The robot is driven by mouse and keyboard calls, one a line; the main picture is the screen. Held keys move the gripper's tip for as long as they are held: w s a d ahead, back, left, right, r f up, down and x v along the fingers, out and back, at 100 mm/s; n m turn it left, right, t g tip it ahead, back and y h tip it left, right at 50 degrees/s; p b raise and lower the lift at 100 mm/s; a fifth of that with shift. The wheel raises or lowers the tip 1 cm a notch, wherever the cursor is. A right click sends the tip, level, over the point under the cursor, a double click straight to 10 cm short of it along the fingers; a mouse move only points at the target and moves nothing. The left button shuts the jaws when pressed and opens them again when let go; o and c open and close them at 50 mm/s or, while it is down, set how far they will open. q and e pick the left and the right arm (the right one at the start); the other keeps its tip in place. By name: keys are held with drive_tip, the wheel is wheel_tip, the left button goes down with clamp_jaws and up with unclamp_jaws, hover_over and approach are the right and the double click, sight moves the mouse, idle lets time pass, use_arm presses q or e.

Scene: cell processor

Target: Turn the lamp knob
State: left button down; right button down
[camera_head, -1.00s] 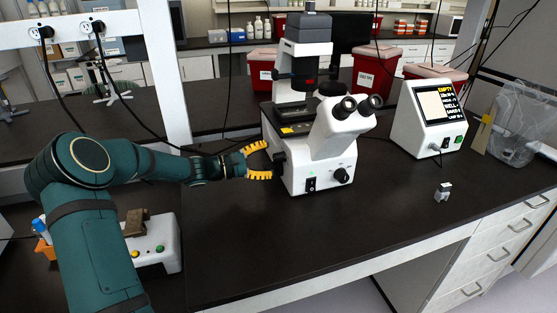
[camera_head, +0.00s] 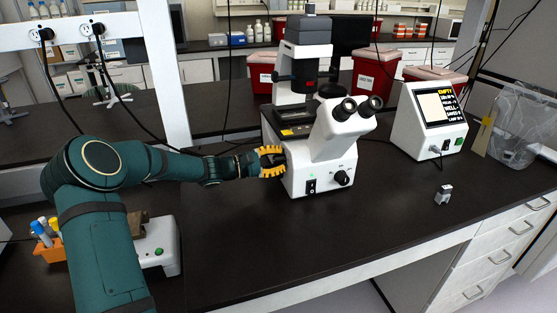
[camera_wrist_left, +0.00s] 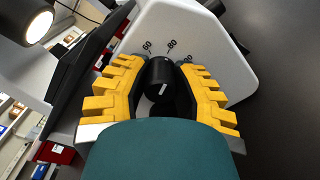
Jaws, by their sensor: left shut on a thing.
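The microscope (camera_head: 325,145) is white with black parts and stands on the dark bench in the head view. The lamp knob (camera_wrist_left: 161,85), black with a white mark, sits on its side face in the left wrist view, with printed numbers around it. My left gripper (camera_wrist_left: 163,84) has its yellow fingers on both sides of this knob and is shut on it. In the head view my left gripper (camera_head: 277,162) is against the microscope's left side and hides the knob. Another black knob (camera_head: 342,178) is on the front. My right gripper is not in view.
A white device with a screen (camera_head: 432,120) stands to the right. A small grey object (camera_head: 444,192) lies on the bench. Red bins (camera_head: 372,82) stand behind the microscope. The bench in front of it is clear.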

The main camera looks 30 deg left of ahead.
use_arm(q)
drive_tip(key=shift+r+n+p, duration=0.15)
drive_tip(key=shift+n+p, duration=0.45)
drive_tip(key=shift+p, duration=0.3)
drive_tip(key=n+p, duration=0.4)
drive_tip(key=p, duration=0.2)
drive_tip(key=shift+n, duration=0.3)
drive_tip(key=shift+n+p, duration=1.5)
drive_tip(key=shift+n, duration=0.1)
drive_tip(key=c, duration=0.7)
unclamp_jaws()
